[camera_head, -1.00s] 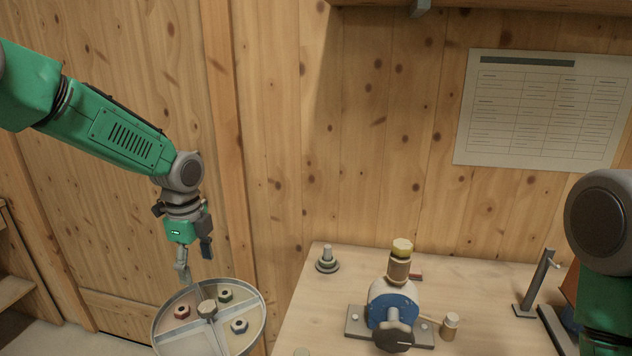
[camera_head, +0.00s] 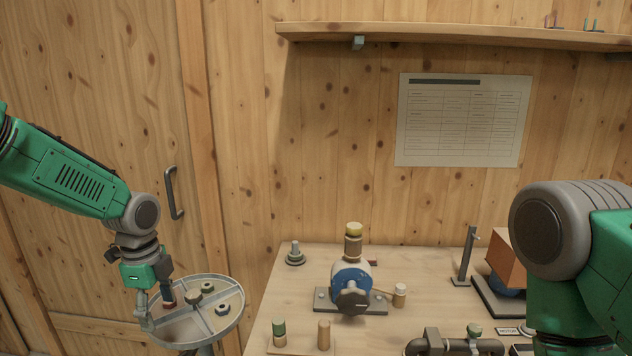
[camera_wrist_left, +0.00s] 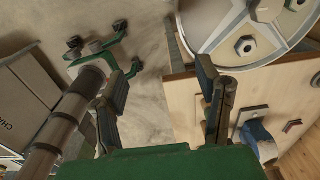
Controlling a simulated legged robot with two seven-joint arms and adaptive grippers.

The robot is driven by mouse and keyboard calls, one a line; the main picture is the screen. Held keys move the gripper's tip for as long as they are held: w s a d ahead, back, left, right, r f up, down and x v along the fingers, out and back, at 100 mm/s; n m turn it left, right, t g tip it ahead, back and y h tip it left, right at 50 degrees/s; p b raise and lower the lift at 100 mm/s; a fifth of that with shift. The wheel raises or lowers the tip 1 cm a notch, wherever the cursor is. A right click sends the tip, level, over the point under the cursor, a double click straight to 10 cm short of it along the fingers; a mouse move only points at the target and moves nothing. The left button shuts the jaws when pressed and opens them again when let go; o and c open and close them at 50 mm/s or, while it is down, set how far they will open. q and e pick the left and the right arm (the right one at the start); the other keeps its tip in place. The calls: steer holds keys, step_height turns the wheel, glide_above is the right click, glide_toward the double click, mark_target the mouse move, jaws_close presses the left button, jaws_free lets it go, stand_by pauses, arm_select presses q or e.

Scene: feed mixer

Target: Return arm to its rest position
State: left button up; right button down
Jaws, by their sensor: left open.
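My left gripper (camera_head: 155,302) hangs fingers-down at the left side of the round divided tray (camera_head: 240,318) in the head view, overlapping its left rim in the picture. I cannot tell whether it touches the tray. In the left wrist view my left gripper (camera_wrist_left: 162,90) has its fingers well apart with nothing between them, and the tray (camera_wrist_left: 190,48) shows at the top right. My right arm (camera_head: 560,235) comes in at the right of the head view; its gripper is hidden or out of frame.
The tray holds several nut-like parts. The wooden bench (camera_head: 290,290) carries a blue-faced pump (camera_head: 352,282), a capped fitting (camera_head: 295,254), small pegs (camera_head: 323,335) and dark pipework (camera_head: 432,343). A shelf (camera_head: 450,36) and a paper chart (camera_head: 463,120) are on the wall. A pole stand (camera_wrist_left: 70,115) is near the left gripper.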

arm_select(q)
steer(key=s+d+f+n+b, duration=0.2)
steer(key=s+f, duration=0.3)
steer(key=f, duration=0.3)
steer(key=s+d+f+n+h+b, duration=0.1)
steer(key=s+d+f+n+b, duration=0.2)
steer(key=f, duration=0.5)
steer(key=s+d+f+n+b, duration=0.1)
steer(key=s+f+n, duration=0.1)
steer(key=s+f, duration=0.5)
steer(key=s+a+f+n+b, duration=0.1)
steer(key=s+f+n+b, duration=0.2)
steer(key=s, duration=0.7)
steer(key=s+a+f+n+y+b, duration=0.1)
steer(key=s+f+n+b, duration=0.3)
steer(key=s+f+n, duration=0.4)
steer(key=shift+s+a+f+t, duration=0.3)
steer(key=shift+s+a+f, duration=0.25)
steer(key=shift+s, duration=0.35)
arm_select(e)
step_height(320, 180, down, 14)
steer(key=shift+w+r, duration=0.2)
steer(key=shift+w, duration=0.15)
arm_select(q)
steer(key=shift+w, duration=0.1)
